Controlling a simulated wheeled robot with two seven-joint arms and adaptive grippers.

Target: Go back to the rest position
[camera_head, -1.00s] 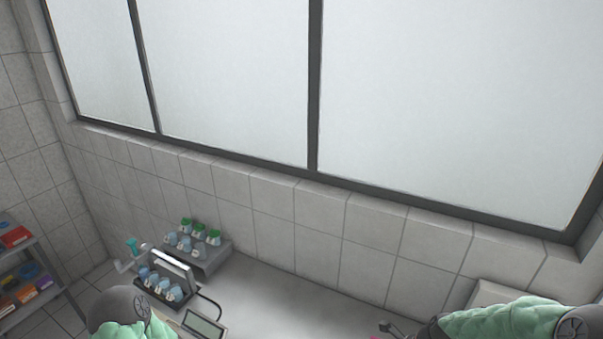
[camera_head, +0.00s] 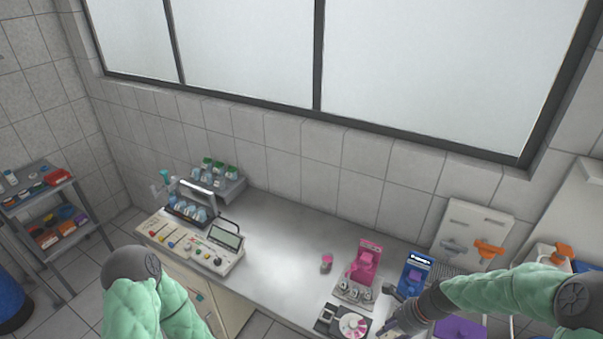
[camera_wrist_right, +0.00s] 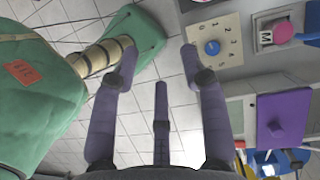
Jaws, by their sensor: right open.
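My right gripper (camera_head: 392,328) is at the bottom of the head view, over the front part of the bench beside a flat device with a pink and white disc (camera_head: 352,324). In the right wrist view the fingers of this gripper (camera_wrist_right: 160,60) are spread apart with nothing between them, over the tiled floor. My left arm's green padded links enter the head view at the lower left. Its gripper is out of view.
The grey bench (camera_head: 290,245) has clear room in its middle. A control console (camera_head: 190,245) and bottle rack (camera_head: 228,185) stand left. A pink device (camera_head: 366,265), blue box (camera_head: 414,274) and purple block (camera_head: 460,328) are near my right arm. A shelf (camera_head: 50,195) stands far left.

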